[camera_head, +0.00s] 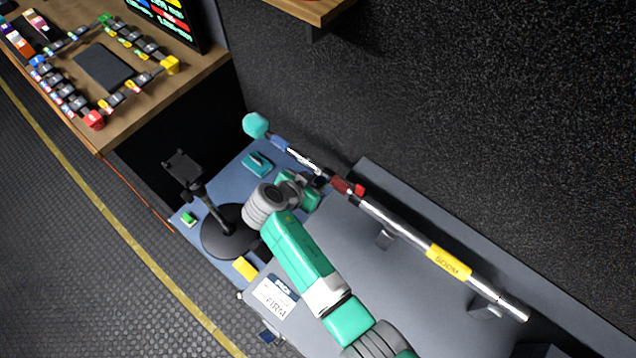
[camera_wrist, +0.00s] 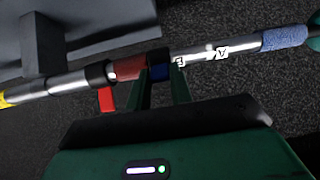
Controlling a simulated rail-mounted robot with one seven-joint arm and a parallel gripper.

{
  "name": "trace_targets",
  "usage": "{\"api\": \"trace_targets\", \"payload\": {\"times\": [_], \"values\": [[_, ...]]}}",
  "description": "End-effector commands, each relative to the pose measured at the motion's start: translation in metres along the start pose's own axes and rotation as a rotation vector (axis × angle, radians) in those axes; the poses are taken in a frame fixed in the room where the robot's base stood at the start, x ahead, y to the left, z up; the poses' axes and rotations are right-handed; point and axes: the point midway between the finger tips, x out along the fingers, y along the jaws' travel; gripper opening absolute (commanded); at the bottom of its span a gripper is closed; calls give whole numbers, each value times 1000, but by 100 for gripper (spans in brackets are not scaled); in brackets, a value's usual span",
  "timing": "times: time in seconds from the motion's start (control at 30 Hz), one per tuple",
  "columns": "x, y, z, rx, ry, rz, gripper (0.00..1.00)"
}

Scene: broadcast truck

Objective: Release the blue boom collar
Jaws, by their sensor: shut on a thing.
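The boom pole (camera_head: 405,229) lies at a slant across the grey case, with a yellow BOOM label. In the head view, my gripper (camera_head: 319,181) is at the pole just left of the red collar (camera_head: 345,187); the blue collar cannot be made out there.
The pole rests on small grey brackets (camera_head: 386,238). Its upper end has a light blue sleeve (camera_head: 279,143) and a teal tip (camera_head: 255,125). A black stand (camera_head: 222,232) is on the blue mat left of my arm. A dark wall runs behind the pole.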

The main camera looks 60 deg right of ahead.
Motion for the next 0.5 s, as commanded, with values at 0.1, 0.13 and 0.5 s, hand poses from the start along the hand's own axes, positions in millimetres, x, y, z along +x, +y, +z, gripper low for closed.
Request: {"api": "trace_targets", "payload": {"times": [0.1,0.13,0.5], "values": [[5,0,11,-3,58,-1,0],[5,0,11,-3,71,-1,0],[4,1,14,-3,157,2,0]]}}
